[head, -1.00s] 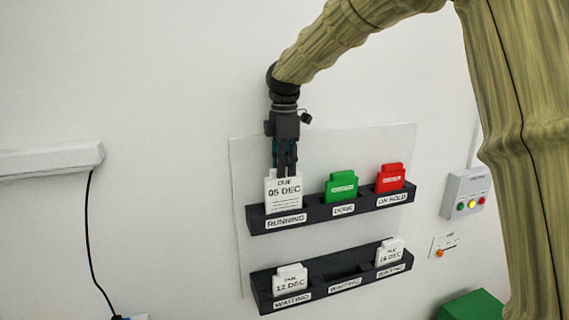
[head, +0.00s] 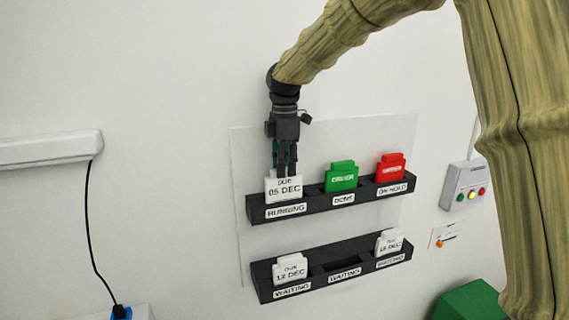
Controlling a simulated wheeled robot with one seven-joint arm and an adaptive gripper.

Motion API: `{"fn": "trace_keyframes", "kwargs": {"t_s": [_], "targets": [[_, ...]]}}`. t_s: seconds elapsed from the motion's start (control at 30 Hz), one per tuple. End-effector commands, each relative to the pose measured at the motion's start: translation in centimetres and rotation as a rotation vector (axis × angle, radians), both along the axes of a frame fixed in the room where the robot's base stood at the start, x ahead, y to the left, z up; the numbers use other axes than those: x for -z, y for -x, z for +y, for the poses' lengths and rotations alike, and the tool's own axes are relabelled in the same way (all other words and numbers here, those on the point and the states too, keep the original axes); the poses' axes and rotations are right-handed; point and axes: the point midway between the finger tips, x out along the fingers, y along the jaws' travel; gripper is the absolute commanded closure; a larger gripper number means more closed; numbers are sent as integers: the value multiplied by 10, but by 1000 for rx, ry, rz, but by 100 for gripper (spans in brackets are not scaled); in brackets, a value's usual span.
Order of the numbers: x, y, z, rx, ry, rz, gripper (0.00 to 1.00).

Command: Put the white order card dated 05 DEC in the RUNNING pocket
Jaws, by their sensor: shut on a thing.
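The white order card dated 05 DEC (head: 284,192) stands upright in the RUNNING pocket (head: 286,211) at the left end of the upper dark rack. Its lower part is hidden behind the pocket's front. My gripper (head: 286,172) points down from above and is shut on the card's top edge.
A green card (head: 341,177) and a red card (head: 391,168) stand in the other upper pockets. The lower rack (head: 343,266) holds white cards dated 12 DEC (head: 290,268) and, at the right, another white card (head: 389,241); its middle pocket is empty. A lamp box (head: 466,186) hangs right.

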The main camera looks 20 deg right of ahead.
Motion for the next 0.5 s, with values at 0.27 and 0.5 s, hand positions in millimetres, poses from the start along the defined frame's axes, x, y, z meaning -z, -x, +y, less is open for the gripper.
{"fn": "trace_keyframes", "kwargs": {"t_s": [0.27, 0.5], "targets": [[3, 0, 0, 0, 0, 0, 100], [3, 0, 0, 0, 0, 0, 56]]}}
